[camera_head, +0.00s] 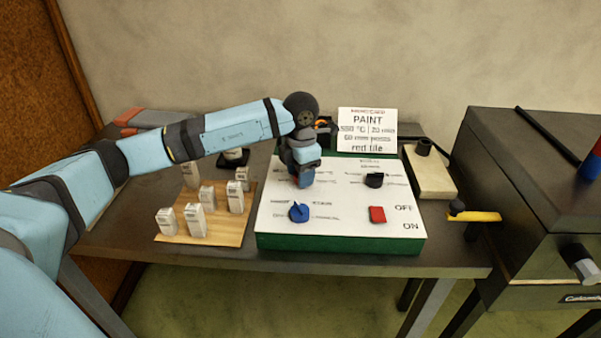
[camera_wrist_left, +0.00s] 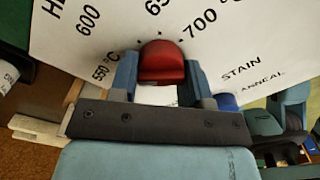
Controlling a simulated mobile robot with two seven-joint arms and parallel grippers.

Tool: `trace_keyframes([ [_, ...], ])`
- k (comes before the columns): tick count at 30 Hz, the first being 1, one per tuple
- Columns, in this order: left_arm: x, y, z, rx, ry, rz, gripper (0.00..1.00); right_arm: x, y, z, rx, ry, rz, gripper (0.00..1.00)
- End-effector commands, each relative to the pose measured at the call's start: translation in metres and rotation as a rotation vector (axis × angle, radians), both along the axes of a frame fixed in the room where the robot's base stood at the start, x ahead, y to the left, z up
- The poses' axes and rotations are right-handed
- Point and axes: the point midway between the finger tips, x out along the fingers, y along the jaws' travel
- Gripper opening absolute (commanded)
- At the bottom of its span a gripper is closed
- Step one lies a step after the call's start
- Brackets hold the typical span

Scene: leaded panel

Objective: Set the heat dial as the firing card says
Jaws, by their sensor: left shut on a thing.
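The firing card (camera_head: 367,130) stands upright behind the panel; it reads PAINT and "red tile", with a blurred °C figure that looks like 550. The white control panel (camera_head: 340,205) lies on a green base. My left gripper (camera_head: 304,180) points down at its upper left part. In the left wrist view, the left gripper (camera_wrist_left: 160,88) is shut on the red heat dial (camera_wrist_left: 162,62), one finger on each side. The printed scale (camera_wrist_left: 150,20) around it shows 550, 600, 65-something and 700 °C. I cannot tell which mark the dial's pointer meets. My right gripper is not in view.
A blue knob (camera_head: 298,212), a black knob (camera_head: 374,180) and a red switch (camera_head: 377,214) by OFF/ON sit on the panel. A wooden board (camera_head: 190,232) with several pale labelled blocks stands left. A dark kiln-like box (camera_head: 520,170) stands right, with a yellow-handled tool (camera_head: 475,216) beside it.

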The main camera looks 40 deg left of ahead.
Motion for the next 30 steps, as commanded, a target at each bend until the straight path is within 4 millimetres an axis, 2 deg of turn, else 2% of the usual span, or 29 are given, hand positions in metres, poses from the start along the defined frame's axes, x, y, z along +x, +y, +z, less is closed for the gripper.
trace_keyframes([
  [4, 0.001, 0.000, 0.001, 0.000, -0.003, 0.002, 0.20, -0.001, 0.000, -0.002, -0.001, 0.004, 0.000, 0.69],
  [5, 0.001, 0.000, 0.001, 0.000, -0.003, 0.002, 0.51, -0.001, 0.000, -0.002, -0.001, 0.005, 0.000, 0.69],
  [7, 0.001, 0.000, 0.001, 0.000, -0.003, 0.002, 0.67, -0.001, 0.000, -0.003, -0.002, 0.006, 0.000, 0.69],
  [8, 0.001, 0.000, 0.001, 0.000, -0.003, 0.002, 0.69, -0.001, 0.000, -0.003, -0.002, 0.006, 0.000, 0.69],
  [15, 0.000, 0.000, 0.001, -0.001, -0.002, 0.001, 0.69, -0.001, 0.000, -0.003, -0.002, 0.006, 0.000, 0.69],
  [19, 0.001, 0.000, 0.009, -0.001, -0.004, 0.002, 0.69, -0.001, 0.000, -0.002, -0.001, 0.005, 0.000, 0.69],
  [23, 0.001, 0.000, 0.030, 0.000, -0.005, 0.001, 0.69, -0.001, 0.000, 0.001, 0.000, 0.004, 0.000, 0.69],
  [30, 0.001, 0.000, 0.086, 0.000, -0.007, 0.001, 0.69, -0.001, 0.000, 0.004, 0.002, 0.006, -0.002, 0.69],
])
